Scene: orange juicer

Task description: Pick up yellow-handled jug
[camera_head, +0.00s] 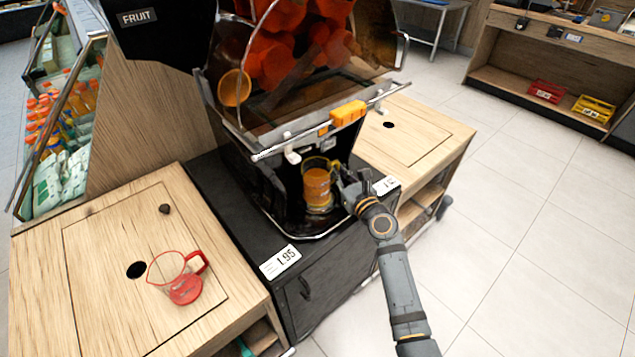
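The yellow-handled jug (317,188) stands in the bay under the orange juicer, with orange contents and a yellow rim and base. My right gripper (343,178) is at the right side of this jug, where its handle would be. The fingers and handle overlap in the picture and are dark and small, so I cannot tell whether they are closed on it. The jug looks upright and appears to rest on the bay floor. My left gripper is not in view.
A clear jug with a red handle (184,287) stands on the left wooden counter (90,290), beside a round hole. The juicer's front cover and bar (265,153) hang above the bay. A price sign (280,262) lies in front. Open tiled floor is at right.

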